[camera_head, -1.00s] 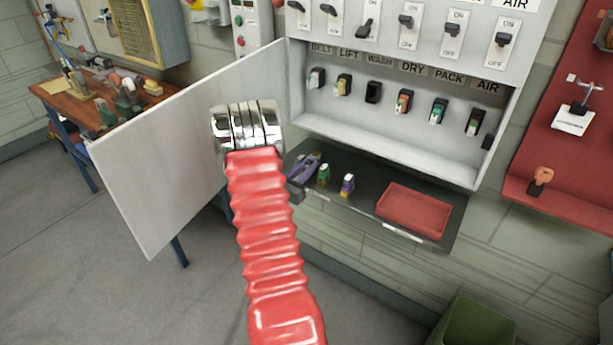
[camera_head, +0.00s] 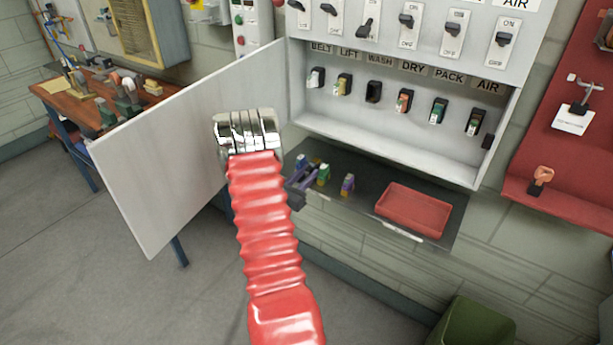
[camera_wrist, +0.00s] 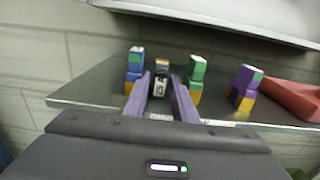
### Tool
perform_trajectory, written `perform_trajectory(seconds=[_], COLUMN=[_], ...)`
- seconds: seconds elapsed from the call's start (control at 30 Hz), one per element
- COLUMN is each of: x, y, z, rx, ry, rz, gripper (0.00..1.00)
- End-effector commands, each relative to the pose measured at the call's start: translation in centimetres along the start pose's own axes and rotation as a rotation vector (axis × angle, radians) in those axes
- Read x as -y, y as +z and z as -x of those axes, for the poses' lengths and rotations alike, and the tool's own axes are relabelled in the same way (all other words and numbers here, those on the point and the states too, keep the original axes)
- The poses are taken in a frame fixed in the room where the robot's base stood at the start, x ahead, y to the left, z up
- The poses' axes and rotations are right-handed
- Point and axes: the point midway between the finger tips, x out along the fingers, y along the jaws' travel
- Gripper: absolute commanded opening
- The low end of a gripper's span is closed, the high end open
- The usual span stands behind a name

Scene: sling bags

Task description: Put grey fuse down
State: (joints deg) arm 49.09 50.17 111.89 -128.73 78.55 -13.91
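The grey fuse (camera_wrist: 161,84) with a dark-lettered label stands upright on the dark shelf (camera_wrist: 90,92) in the wrist view, between a blue fuse (camera_wrist: 134,72) and a green fuse (camera_wrist: 196,72). My gripper (camera_wrist: 162,84) has its two purple fingers apart, one on each side of the grey fuse, with gaps visible. In the head view my gripper (camera_head: 300,184) is at the shelf's front left edge, partly behind my red arm. The grey fuse cannot be made out clearly there.
A purple fuse (camera_wrist: 245,86) stands right of the green one. A red tray (camera_head: 413,211) lies on the shelf's right part. The fuse panel (camera_head: 400,140) is above the shelf, and its open door (camera_head: 150,160) is at left. A green bin (camera_head: 480,325) stands below.

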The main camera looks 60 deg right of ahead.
Motion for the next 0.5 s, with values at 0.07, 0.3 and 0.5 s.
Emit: perform_trajectory(seconds=[0.07, 0.3, 0.5], x=[0.0, -0.1, -0.1], y=[0.1, 0.2, 0.2], z=[0.0, 1.8, 5.1], rx=[0.0, 0.0, 0.0], ry=[0.0, 0.003, 0.003], rz=[0.0, 0.001, 0.001], gripper=[0.24, 0.24, 0.24])
